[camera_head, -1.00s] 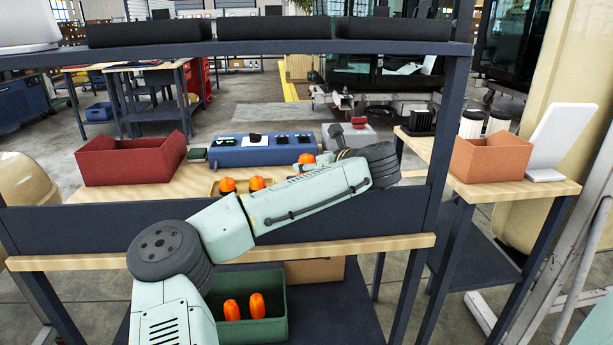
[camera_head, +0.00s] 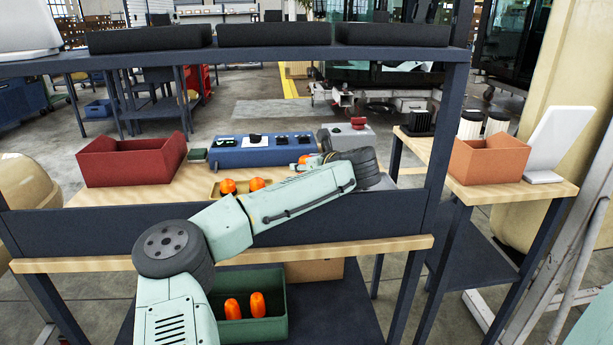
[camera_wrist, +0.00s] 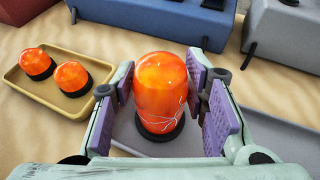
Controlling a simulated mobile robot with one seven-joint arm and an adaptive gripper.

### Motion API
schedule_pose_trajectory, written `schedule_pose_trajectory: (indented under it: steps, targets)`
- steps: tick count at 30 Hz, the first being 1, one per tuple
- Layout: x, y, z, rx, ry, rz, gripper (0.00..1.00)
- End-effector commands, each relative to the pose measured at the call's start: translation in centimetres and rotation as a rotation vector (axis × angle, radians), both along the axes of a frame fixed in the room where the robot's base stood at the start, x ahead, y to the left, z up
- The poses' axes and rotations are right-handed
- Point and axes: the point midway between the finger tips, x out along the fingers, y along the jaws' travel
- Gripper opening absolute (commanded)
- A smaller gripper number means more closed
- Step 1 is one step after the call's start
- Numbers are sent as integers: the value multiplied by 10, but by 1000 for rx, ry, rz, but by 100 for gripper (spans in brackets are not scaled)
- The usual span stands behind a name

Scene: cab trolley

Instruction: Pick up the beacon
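An orange beacon (camera_wrist: 160,92) with a cracked-looking cover and black base stands upright on a grey tray (camera_wrist: 128,128) in the wrist view. My gripper (camera_wrist: 163,95) is open around it, with a purple pad on each side. Narrow gaps seem to show between the pads and the beacon. In the head view, an orange beacon (camera_head: 305,159) shows partly behind my arm, beside my gripper (camera_head: 318,157), whose fingers are mostly hidden. Two other orange beacons (camera_wrist: 37,63) (camera_wrist: 73,77) stand on a tan tray (camera_wrist: 72,107) to the left.
A blue control box (camera_head: 262,152) and a grey box with a red button (camera_head: 347,135) stand behind. A red bin (camera_head: 130,165) is at the left. A shelf (camera_head: 240,52) runs above the bench. A green bin (camera_head: 272,328) below holds two orange beacons.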

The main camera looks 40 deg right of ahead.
Motion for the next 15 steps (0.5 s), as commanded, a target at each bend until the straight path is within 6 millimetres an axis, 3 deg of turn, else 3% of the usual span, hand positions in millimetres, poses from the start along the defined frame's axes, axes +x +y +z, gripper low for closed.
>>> schedule_pose_trajectory:
  steps: [15]
  targets:
    - [0,0,0,0,0,0,4]
